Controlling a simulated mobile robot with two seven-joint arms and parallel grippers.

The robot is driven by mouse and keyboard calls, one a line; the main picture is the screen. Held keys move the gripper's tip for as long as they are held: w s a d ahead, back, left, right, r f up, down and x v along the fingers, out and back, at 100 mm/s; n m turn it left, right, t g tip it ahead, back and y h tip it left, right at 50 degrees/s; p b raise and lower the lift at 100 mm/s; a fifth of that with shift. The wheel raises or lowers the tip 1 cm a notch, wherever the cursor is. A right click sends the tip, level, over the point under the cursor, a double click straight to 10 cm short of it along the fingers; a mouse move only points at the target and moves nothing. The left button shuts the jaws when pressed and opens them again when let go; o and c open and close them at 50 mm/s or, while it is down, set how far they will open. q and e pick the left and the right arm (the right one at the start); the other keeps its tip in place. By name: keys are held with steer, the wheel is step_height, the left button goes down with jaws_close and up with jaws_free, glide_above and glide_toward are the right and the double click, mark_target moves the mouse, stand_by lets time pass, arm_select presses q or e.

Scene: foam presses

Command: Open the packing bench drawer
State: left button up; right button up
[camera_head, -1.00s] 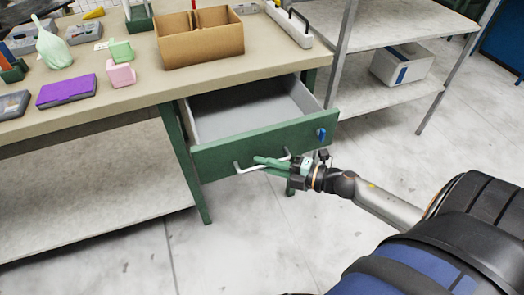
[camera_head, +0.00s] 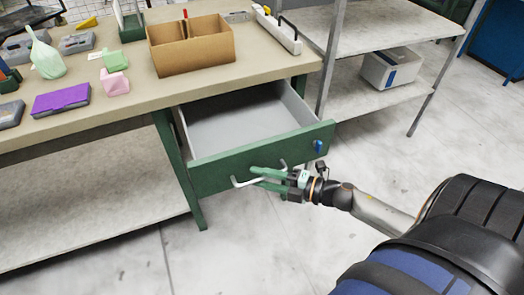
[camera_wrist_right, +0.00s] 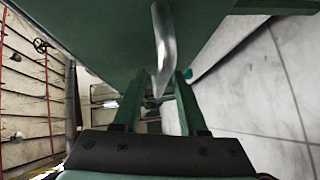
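The packing bench drawer (camera_head: 262,155) has a green front and a grey inside, and it is pulled well out of the bench. Its inside looks empty. A pale bent bar handle (camera_head: 238,183) is on the drawer front, and it also shows in the wrist view (camera_wrist_right: 164,45). My right gripper (camera_head: 258,177) is at this handle. Its two green fingers are spread, with the bar between them and a gap on at least one side in the wrist view (camera_wrist_right: 158,88). My left gripper is not in view.
The bench top (camera_head: 120,112) holds an open cardboard box (camera_head: 190,58), a purple case (camera_head: 60,99) and several small items. A metal shelf unit (camera_head: 375,25) stands right of the drawer, with a white bin (camera_head: 390,68) on its lower shelf. The floor in front is clear.

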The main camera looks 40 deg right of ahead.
stand_by(0.4)
steer(key=v, duration=1.2)
steer(key=shift+s+d+p, duration=0.2)
steer(key=shift+p, duration=0.25)
steer(key=shift+r, duration=0.15)
